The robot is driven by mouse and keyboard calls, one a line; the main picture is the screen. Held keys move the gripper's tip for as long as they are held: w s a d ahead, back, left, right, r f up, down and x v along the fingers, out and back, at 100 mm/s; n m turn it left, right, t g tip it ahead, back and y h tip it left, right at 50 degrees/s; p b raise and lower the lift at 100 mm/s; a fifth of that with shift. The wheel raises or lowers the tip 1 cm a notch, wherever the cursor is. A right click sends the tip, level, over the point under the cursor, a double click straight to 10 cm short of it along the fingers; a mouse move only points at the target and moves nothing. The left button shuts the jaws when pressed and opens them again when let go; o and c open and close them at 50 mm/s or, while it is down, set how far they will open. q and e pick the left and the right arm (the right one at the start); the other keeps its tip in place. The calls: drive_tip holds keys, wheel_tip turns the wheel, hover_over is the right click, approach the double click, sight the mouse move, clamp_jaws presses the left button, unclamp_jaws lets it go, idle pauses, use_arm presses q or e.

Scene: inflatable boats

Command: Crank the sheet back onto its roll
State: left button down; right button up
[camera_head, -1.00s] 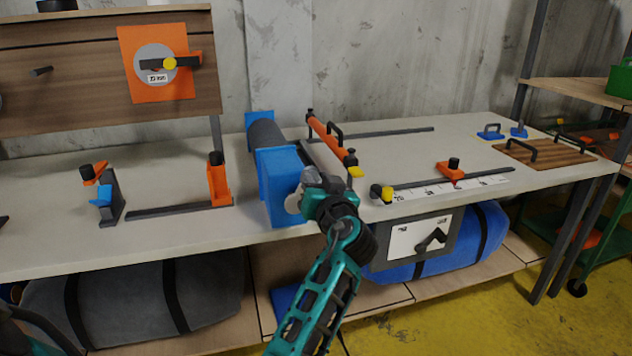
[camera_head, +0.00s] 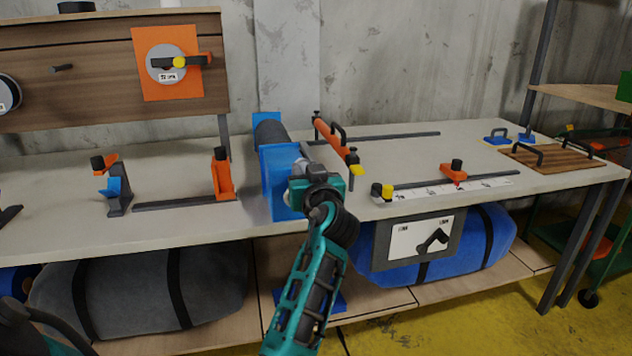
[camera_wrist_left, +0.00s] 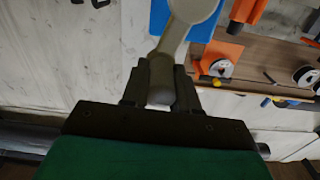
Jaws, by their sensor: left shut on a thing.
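A dark grey roll (camera_head: 268,134) lies between two blue end stands on the bench, the nearer stand (camera_head: 277,178) facing me. In the left wrist view the crank (camera_wrist_left: 174,40) is a grey-beige arm with a round disc at its upper end. My left gripper (camera_wrist_left: 160,88) is shut on the crank's knob. In the head view my left gripper (camera_head: 312,178) is in front of the near stand's right side and hides most of the crank. I cannot make out the sheet clearly. My right gripper is not in view.
An orange bar (camera_head: 331,138) with a black handle stands just right of the roll. A ruler strip (camera_head: 430,190) with an orange slider (camera_head: 453,172) lies farther right. Orange-and-black fixtures (camera_head: 222,174) stand left. The bench's back middle is fairly clear.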

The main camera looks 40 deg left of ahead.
use_arm(q)
drive_tip(key=shift+s+a+n+b, duration=0.4)
drive_tip(key=shift+s+n+b, duration=0.05)
drive_tip(key=shift+n+b, duration=0.45)
drive_tip(key=shift+s+a+r+n+b, duration=0.1)
drive_tip(key=shift+s+a+n+b, duration=0.25)
drive_tip(key=shift+n+b, duration=0.3)
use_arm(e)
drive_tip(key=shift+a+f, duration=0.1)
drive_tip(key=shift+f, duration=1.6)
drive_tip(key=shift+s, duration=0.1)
use_arm(q)
drive_tip(key=c, duration=0.8)
unclamp_jaws()
drive_tip(key=shift+c, duration=0.2)
drive_tip(key=shift+s, duration=0.1)
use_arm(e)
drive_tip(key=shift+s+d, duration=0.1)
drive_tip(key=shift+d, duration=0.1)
